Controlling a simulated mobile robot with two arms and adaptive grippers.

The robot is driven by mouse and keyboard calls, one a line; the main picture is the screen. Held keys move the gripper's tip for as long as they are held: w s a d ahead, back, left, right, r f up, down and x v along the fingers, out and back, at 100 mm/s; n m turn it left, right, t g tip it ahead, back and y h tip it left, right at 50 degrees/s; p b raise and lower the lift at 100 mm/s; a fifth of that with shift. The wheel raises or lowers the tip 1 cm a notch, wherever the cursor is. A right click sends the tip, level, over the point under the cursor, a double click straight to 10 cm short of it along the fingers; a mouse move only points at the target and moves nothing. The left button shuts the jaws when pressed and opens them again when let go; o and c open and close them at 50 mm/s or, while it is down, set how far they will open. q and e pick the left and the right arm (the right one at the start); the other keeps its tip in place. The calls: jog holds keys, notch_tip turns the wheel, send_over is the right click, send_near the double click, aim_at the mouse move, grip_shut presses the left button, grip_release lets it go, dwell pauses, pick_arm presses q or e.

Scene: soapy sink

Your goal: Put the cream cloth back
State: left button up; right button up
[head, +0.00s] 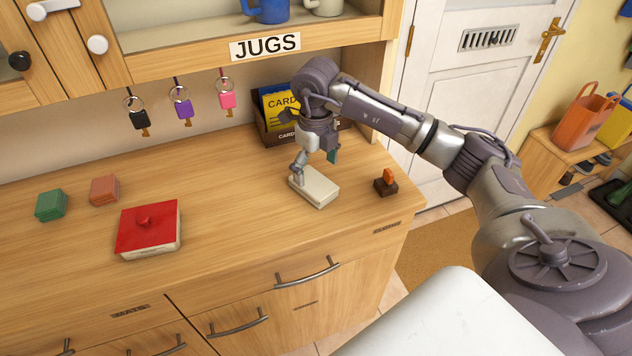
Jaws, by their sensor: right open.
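The cream cloth (318,190) looks like a folded, flat slab lying on the wooden counter, right of centre in the head view. My right gripper (315,163) is just above its back edge, with fingers spread apart and pointing down. One finger is close to the cloth's left end; whether it touches cannot be told. The other finger is beyond the cloth's back side. Nothing shows between the fingers. My left gripper is not in view.
A card box (272,130) stands behind my right gripper. A dark block with an orange handle (386,182) is right of the cloth. The counter between is clear.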

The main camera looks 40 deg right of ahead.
aim_at(316, 183)
notch_tip(316, 183, up, 7)
jog(key=shift+b, duration=0.45)
dwell(0.3)
